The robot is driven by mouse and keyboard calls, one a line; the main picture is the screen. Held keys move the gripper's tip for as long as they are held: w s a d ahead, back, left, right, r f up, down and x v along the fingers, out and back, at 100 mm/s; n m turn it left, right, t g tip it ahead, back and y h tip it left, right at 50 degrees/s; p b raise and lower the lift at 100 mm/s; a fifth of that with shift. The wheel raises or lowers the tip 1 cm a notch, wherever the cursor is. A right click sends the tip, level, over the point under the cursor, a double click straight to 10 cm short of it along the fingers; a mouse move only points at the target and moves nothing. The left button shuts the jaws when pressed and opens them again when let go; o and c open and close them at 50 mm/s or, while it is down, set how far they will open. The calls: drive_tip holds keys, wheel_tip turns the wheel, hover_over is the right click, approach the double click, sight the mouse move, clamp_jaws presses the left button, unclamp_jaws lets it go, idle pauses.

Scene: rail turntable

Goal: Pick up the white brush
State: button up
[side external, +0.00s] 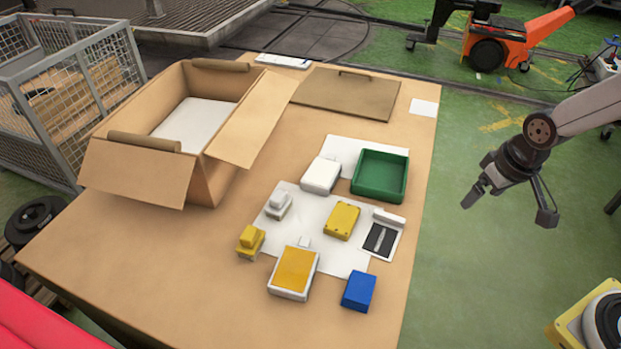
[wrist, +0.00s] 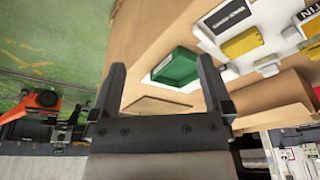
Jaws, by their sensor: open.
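A small white block with a raised grip (side external: 279,205), which looks like the white brush, sits on a white sheet near the middle of the table in the side external view. A yellow piece of similar shape (side external: 250,241) stands just in front of it, to the left. I cannot clearly pick out the white brush in the wrist view. My gripper (side external: 474,199) is off the right side of the table, well apart from the brush. Its two fingers are spread and empty in the wrist view (wrist: 161,78).
Around the brush are a white box (side external: 320,175), green tray (side external: 380,174), yellow box (side external: 342,220), black-and-white tray (side external: 382,238), yellow-topped white tray (side external: 294,271) and blue box (side external: 359,290). An open cardboard box (side external: 225,180) stands left.

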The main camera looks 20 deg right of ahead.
drive_tip(key=w+a+m, duration=0.2)
drive_tip(key=w+a, duration=0.3)
drive_tip(key=w, duration=0.7)
drive_tip(key=m+g, duration=0.3)
drive_tip(key=m, duration=0.5)
hover_over(278, 195)
drive_tip(key=f, duration=0.7)
drive_tip(key=shift+d+f, duration=0.3)
drive_tip(key=shift+a+f, duration=0.15)
drive_tip(key=shift+a, duration=0.2)
drive_tip(key=shift+f, duration=1.3)
